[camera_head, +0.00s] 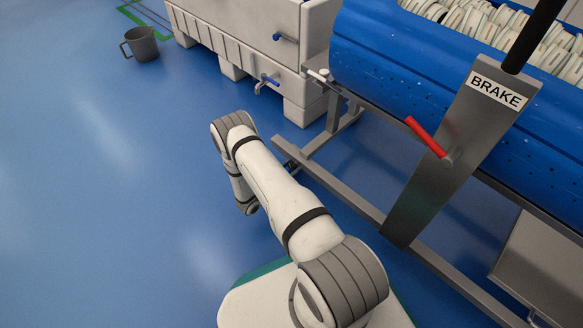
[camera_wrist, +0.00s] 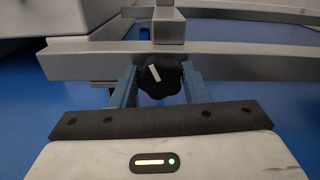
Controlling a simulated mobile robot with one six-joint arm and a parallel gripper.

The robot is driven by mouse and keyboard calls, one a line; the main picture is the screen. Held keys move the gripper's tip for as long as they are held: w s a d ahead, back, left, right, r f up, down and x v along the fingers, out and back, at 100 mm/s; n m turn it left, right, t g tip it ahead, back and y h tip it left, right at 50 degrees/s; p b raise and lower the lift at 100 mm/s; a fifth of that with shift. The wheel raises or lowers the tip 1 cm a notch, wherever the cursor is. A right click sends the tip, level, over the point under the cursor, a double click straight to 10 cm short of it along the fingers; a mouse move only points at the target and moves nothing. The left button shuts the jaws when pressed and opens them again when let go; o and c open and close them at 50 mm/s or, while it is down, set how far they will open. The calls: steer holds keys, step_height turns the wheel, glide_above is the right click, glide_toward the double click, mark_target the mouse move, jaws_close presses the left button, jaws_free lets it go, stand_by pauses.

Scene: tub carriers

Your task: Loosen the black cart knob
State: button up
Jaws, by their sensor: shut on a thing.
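The black cart knob (camera_wrist: 158,78) is in the middle of the wrist view, on the near side of a grey metal cart rail (camera_wrist: 90,62). It is a lobed knob with a pale bar mark that leans a little to the left at its top. My gripper (camera_wrist: 160,84) has its two blue-grey fingers on either side of the knob and is shut on it.
A blue perforated tub (camera_head: 380,62) filled with pale pieces rests on the cart. A grey post marked BRAKE (camera_head: 437,185) carries a red lever (camera_head: 428,137). A pale tank (camera_head: 245,45) with blue-handled taps stands behind.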

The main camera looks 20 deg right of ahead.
steer(key=shift+w+a+n, duration=0.1)
steer(key=shift+w+n, duration=0.05)
steer(key=shift+n, duration=2.4)
steer(key=shift+w+a+n, duration=0.1)
steer(key=shift+n, duration=2.4)
steer(key=shift+w+n, duration=0.15)
steer(key=shift+n, duration=2.4)
steer(key=o, duration=1)
steer(key=shift+s+f, duration=0.1)
steer(key=shift+s, duration=0.05)
steer(key=shift+c, duration=0.2)
steer(key=p+v, duration=0.2)
steer(key=v, duration=0.5)
steer(key=shift+s+a, duration=0.15)
steer(key=shift+a, duration=0.15)
